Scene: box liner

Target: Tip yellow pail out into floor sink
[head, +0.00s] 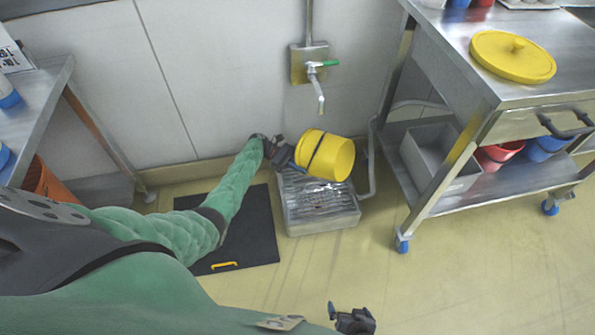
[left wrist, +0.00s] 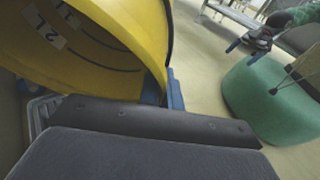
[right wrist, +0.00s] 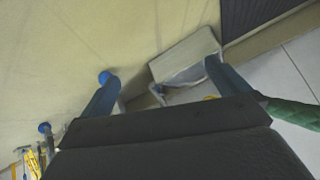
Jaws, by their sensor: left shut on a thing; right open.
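The yellow pail (head: 338,160) is tipped well over, roughly on its side, above the floor sink. My left gripper (head: 284,155) is shut on the pail at its left side. The left wrist view shows the pail's inside wall (left wrist: 100,45) with dark level lines and a 2L label, and no contents show in that part. The floor sink (head: 322,222) is a shallow metal basin on the floor, its middle shiny. My right gripper (head: 354,318) is open and empty, low and in front of the sink; its blue fingers (right wrist: 165,88) are spread in the right wrist view.
A wall tap (head: 318,85) with a green lever hangs above the sink. A grey pipe (head: 372,165) runs beside it. A dark mat (head: 255,240) lies left of the sink. A wheeled steel cart (head: 430,190) with a yellow lid (head: 512,55) stands right. Front floor is clear.

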